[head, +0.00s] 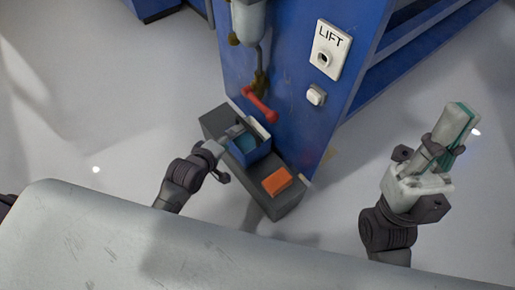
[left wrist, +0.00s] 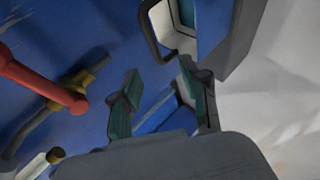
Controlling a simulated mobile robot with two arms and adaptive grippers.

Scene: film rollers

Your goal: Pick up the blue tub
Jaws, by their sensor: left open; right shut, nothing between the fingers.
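The blue tub (head: 249,155) stands on a dark grey block beside the blue machine in the head view. It has a teal inside and a pale far side. My left gripper (head: 226,148) is open at the tub's left side and partly covers it. In the left wrist view my left gripper (left wrist: 160,98) shows two teal-padded fingers spread apart with nothing clearly between them. A pale-rimmed blue shape, probably the tub (left wrist: 186,14), shows beyond the fingertips. I cannot tell whether the fingers touch it. My right gripper (head: 455,140) is shut and empty, far to the right.
The dark grey block (head: 285,205) also bears an orange block (head: 276,181) right of the tub. A red handle (head: 259,105) juts out just above the tub from the blue machine (head: 285,70). The machine has a LIFT panel (head: 330,48). The floor at left is clear.

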